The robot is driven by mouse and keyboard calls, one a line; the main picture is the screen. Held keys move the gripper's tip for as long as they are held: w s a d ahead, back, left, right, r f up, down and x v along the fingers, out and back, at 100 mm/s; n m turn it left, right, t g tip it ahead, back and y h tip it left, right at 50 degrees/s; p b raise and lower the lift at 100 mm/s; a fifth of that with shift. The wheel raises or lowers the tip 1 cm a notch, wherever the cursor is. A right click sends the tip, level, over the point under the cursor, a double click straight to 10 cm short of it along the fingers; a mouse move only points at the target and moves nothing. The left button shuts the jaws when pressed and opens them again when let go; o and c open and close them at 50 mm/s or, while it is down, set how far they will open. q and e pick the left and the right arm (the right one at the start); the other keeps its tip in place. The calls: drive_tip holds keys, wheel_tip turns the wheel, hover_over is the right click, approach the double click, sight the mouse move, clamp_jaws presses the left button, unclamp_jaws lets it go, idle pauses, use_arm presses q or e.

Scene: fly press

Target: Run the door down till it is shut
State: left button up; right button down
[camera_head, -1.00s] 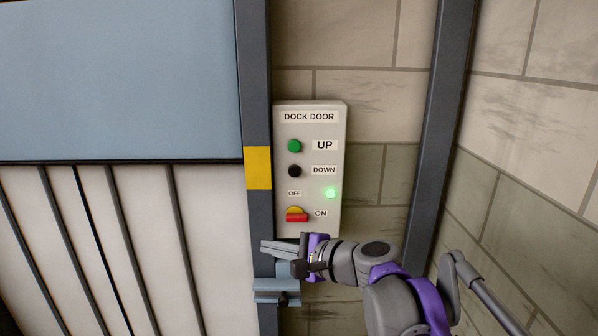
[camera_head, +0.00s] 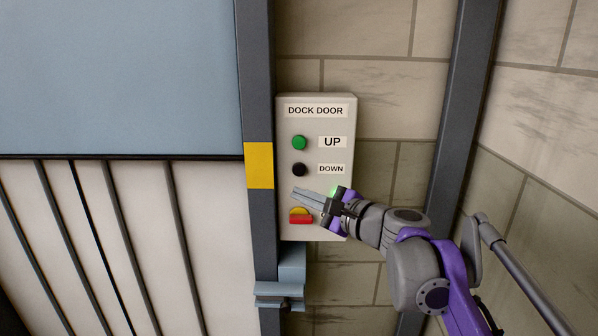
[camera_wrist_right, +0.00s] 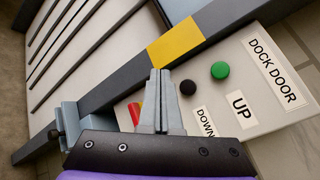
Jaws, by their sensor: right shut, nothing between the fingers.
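The grey DOCK DOOR control box (camera_head: 316,110) is on the wall beside the door post. It has a green UP button (camera_head: 299,142), a black DOWN button (camera_head: 299,170) and a red and yellow switch (camera_head: 301,217). My right gripper (camera_head: 294,192) is shut and empty in front of the box, just below the DOWN button and above the switch. In the right wrist view its fingertips (camera_wrist_right: 160,72) point up beside the black button (camera_wrist_right: 187,87), with no clear contact. The blue door (camera_head: 120,80) ends in a dark bottom edge, level with the yellow mark. My left gripper is not in view.
A dark post (camera_head: 257,100) with a yellow mark (camera_head: 259,165) stands left of the box. A blue-grey bracket (camera_head: 280,290) sits below the box. White ribbed panelling (camera_head: 210,230) shows under the door. A second dark post (camera_head: 462,110) is on the right.

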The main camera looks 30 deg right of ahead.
sight(299, 170)
drive_tip(key=w+d, duration=0.4)
drive_tip(key=w, duration=0.3)
drive_tip(key=shift+w+d, duration=0.15)
drive_tip(key=shift+d, duration=0.1)
idle(1.9)
drive_tip(key=shift+w+d+p, duration=0.15)
drive_tip(key=shift+w+p, duration=0.05)
drive_tip(key=shift+p, duration=0.1)
drive_tip(key=shift+w, duration=0.15)
